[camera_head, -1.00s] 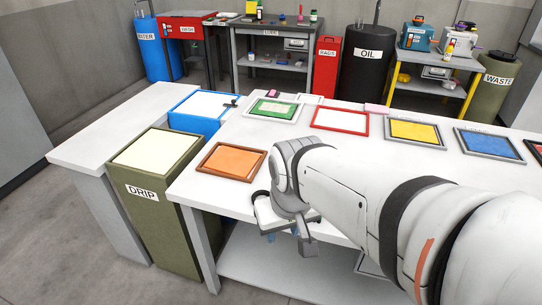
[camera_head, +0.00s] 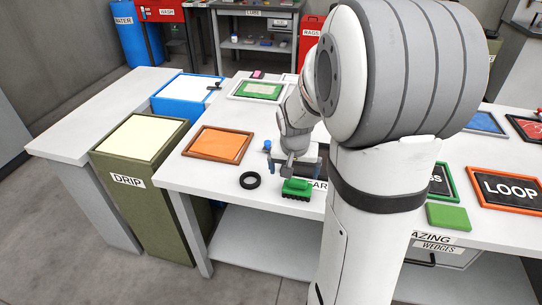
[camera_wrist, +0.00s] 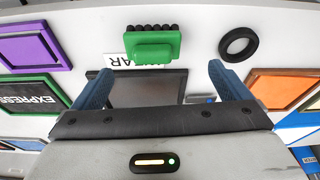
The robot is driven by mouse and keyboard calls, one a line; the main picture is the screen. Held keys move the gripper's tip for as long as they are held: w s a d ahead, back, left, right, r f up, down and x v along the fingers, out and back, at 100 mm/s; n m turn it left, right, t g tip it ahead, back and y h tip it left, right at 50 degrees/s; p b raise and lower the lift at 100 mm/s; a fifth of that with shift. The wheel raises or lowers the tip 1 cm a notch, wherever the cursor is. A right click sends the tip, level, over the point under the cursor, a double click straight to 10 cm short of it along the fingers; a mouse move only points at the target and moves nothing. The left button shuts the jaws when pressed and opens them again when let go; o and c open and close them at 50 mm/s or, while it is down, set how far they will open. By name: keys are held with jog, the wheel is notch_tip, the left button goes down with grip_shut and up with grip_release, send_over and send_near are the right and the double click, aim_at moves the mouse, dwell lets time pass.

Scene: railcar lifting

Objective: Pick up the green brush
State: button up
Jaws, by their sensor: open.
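The green brush (camera_head: 297,187), with a green body and black bristles, lies near the front edge of the white table. It also shows in the wrist view (camera_wrist: 153,50), just beyond the fingertips and roughly between their lines. My gripper (camera_head: 292,166) is open and empty, above the table and just behind the brush in the head view. Its two blue fingers (camera_wrist: 160,84) stand wide apart in the wrist view, with no visible contact with the brush. A white label lies beside the brush and is partly covered.
A black ring (camera_head: 250,180) lies left of the brush. An orange framed panel (camera_head: 218,144) lies further left. A blue-topped object (camera_head: 267,146) stands behind the ring. A flat green block (camera_head: 447,217) and a LOOP panel (camera_head: 507,187) lie to the right. My arm hides the table's middle.

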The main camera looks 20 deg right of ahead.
aim_at(298, 181)
jog(key=shift+m, duration=0.4)
jog(key=w+d+f, duration=0.2)
jog(key=f, duration=0.1)
jog(key=shift+d, duration=0.15)
jog(key=x, duration=0.4)
jog(key=s+x, duration=0.1)
jog(key=x, duration=0.2)
jog(key=shift+f, duration=0.15)
jog(key=shift+c, duration=0.5)
jog(key=c, duration=0.8)
jog(key=shift+c, duration=0.2)
